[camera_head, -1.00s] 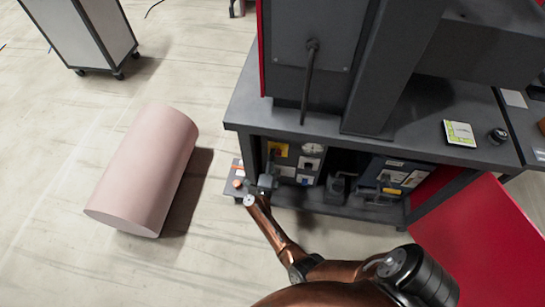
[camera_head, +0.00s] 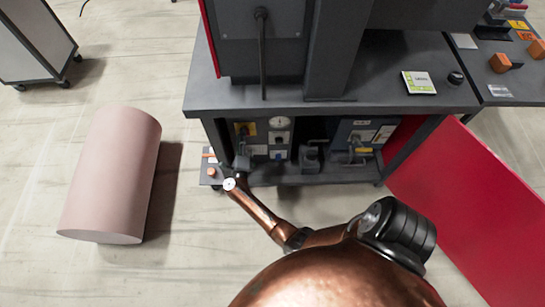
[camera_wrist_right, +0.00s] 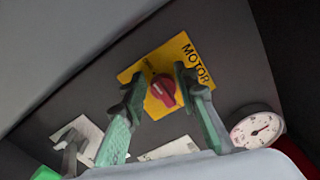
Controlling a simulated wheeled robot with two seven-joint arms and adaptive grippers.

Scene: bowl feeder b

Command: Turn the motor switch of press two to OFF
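The motor switch is a red knob (camera_wrist_right: 164,91) on a yellow plate (camera_wrist_right: 188,57) marked MOTOR, seen close in the right wrist view. In the head view the yellow plate (camera_head: 250,129) is small, on a dark control panel under the bench, and the knob cannot be made out. My right gripper (camera_wrist_right: 158,84) is open, with one green-padded finger on each side of the knob as seen there. I cannot tell whether the fingers touch it. In the head view my right gripper (camera_head: 241,163) is by the panel, low at the bench's left end. My left gripper is not in view.
A round gauge (camera_wrist_right: 257,127) sits beside the switch. The grey bench top (camera_head: 385,92) overhangs the panel, and a shelf (camera_head: 330,178) runs below. A red panel (camera_head: 470,205) stands at right. A pink cylinder (camera_head: 112,175) lies on the open floor at left.

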